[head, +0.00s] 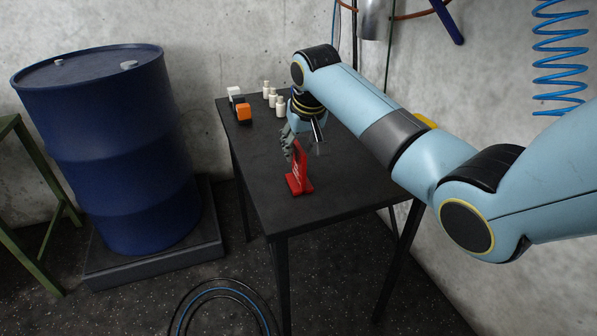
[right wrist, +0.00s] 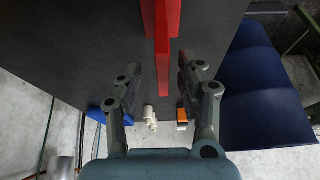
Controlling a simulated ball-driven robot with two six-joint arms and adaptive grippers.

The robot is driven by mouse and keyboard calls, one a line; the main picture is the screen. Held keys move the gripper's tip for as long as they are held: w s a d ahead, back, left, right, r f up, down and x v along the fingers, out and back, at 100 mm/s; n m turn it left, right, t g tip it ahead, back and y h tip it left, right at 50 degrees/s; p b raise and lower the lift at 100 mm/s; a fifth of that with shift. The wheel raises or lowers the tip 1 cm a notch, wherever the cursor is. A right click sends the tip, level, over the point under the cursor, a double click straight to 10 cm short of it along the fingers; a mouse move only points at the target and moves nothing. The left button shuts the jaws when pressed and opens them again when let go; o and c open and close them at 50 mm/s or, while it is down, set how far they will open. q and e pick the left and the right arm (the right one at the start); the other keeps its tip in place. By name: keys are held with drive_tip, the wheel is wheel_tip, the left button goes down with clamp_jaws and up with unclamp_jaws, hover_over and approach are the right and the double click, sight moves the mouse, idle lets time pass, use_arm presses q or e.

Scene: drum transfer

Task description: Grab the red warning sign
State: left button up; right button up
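The red warning sign (head: 299,171) stands upright on its base on the dark table (head: 330,200), near the table's front left part. My right gripper (head: 291,150) is just behind the sign, low over the table. In the right wrist view the sign (right wrist: 163,70) comes in from the top, and its edge lies between the two open fingers of the right gripper (right wrist: 159,68). A gap shows between the sign and each finger. Part of the sign is cut off by the top of that view. My left gripper is in neither view.
Several white bottles (head: 280,106), an orange-fronted block (head: 244,114) and a white-topped block (head: 235,94) stand at the table's back left. A blue drum (head: 110,150) stands on a dark platform (head: 160,266) at left. The table's front is clear.

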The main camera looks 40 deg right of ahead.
sight(297, 159)
drive_tip(key=x, duration=0.4)
drive_tip(key=shift+s+a+f, duration=0.1)
drive_tip(key=shift+a+f, duration=0.1)
drive_tip(key=shift+f, duration=0.2)
drive_tip(key=shift+c, duration=0.4)
clamp_jaws()
